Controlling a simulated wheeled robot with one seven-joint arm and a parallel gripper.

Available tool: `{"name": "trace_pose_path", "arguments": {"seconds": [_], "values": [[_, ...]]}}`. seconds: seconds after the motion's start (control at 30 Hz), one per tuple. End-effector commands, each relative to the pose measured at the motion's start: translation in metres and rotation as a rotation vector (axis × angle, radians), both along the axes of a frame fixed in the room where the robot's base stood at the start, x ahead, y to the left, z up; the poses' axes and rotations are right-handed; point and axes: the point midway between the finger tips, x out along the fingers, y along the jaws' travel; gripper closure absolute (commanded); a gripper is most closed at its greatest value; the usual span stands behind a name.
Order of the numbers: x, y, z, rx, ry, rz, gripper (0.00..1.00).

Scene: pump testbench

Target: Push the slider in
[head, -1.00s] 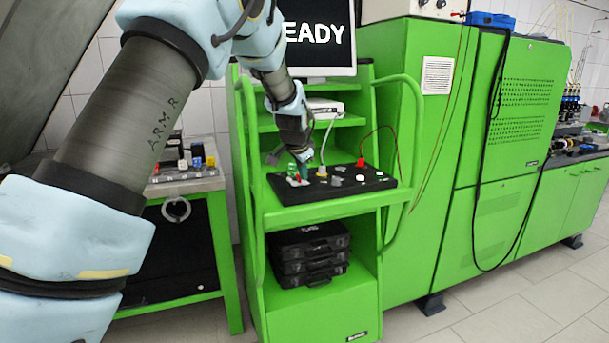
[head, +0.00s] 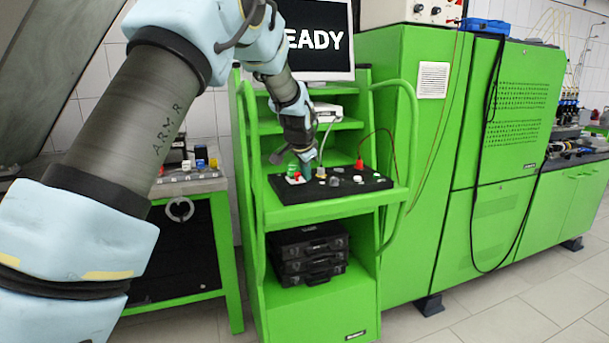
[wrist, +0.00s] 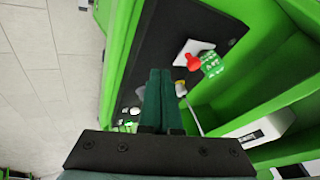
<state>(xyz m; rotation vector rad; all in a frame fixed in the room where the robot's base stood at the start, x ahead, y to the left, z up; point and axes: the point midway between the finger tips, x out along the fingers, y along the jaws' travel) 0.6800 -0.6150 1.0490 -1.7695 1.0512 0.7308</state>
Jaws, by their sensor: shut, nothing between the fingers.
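My gripper (head: 306,176) is shut and empty, pointing down over the left part of the black panel (head: 368,187) on the green cart. In the wrist view its two teal fingers (wrist: 160,72) are side by side, with the panel (wrist: 158,40) beyond them. A red knob (wrist: 193,62) on a white plate and a green block with white markings (wrist: 211,64) stand right of the fingertips. I cannot tell which part is the slider, or whether the fingertips touch anything.
A red plug (head: 359,164) with a cable and white parts (head: 334,181) sit on the panel to the right. Green tube rails (head: 413,130) flank the cart. A monitor (head: 314,40) reading "EADY" stands behind. A side table (head: 190,185) is at left.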

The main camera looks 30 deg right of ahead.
Motion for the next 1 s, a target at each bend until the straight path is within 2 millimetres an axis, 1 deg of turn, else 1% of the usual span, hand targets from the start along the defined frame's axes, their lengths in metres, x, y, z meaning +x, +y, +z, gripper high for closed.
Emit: {"name": "trace_pose_path", "arguments": {"seconds": [0.03,0.13,0.4,0.53,0.7,1.0], "values": [[-0.002,0.002,0.007,-0.006,-0.006,0.0,1.0],[-0.009,0.007,0.017,-0.005,-0.003,0.001,1.0],[-0.031,0.023,0.054,-0.005,-0.003,0.001,1.0],[-0.038,0.029,0.069,-0.004,-0.002,0.0,1.0],[-0.043,0.032,0.076,-0.002,-0.001,0.0,1.0],[-0.043,0.032,0.077,-0.001,-0.001,0.001,1.0]]}}
